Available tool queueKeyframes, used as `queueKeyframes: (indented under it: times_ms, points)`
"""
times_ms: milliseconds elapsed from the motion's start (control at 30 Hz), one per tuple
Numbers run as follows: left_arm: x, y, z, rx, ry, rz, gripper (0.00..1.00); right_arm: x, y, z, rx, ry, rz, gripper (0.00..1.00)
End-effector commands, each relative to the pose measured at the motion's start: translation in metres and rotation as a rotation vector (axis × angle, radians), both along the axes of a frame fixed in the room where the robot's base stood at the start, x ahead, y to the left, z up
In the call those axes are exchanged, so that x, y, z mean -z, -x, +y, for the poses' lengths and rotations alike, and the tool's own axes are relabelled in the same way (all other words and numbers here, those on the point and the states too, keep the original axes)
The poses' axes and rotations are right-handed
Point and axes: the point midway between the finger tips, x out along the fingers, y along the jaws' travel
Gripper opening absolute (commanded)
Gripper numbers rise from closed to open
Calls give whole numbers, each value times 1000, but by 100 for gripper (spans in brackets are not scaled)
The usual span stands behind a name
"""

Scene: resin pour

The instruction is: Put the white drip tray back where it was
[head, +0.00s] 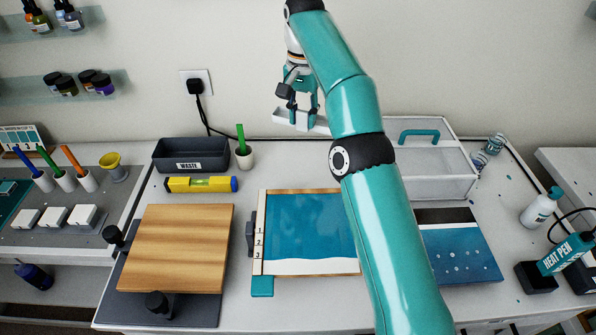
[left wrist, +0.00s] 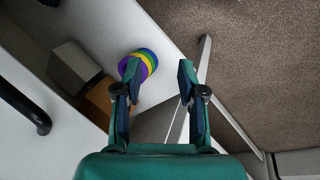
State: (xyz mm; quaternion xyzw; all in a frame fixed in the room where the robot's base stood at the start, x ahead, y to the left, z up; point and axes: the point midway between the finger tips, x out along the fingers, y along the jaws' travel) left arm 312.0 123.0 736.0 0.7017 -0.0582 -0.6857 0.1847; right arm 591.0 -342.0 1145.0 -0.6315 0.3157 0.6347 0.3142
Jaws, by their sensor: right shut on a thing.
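The white drip tray (head: 284,119) is at the back of the bench in the head view, in front of the wall. My right gripper (head: 302,112) is shut on it. My right arm hides part of the tray, and I cannot tell whether it touches the bench. My left gripper (left wrist: 158,74) is open and empty in the left wrist view; it does not show in the head view.
A dark waste bin (head: 191,155), a cup with a green stick (head: 244,157) and a yellow level (head: 201,184) are to the left. A clear-walled box with a teal handle (head: 440,180) stands right. A blue resin panel (head: 305,225) lies in front. Stacked coloured rings (left wrist: 147,62) are near my left fingers.

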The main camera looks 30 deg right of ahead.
Motion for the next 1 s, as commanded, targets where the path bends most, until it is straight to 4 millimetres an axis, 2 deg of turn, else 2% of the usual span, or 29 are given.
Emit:
queueKeyframes:
  times_ms: [267,367,600,867,1000]
  points:
    - [46,1,0,-1,0,1,40,63,5,-7,13,0,-2,0]
    - [55,1,0,-1,0,1,40,89,7,-9,18,-1,-2,0]
    - [63,0,0,0,0,0,40,141,7,-10,21,-1,-2,0]
    - [64,0,0,0,0,0,40,163,7,-10,21,-1,-2,0]
    - [65,0,0,0,0,0,40,182,7,-10,22,-1,0,0]
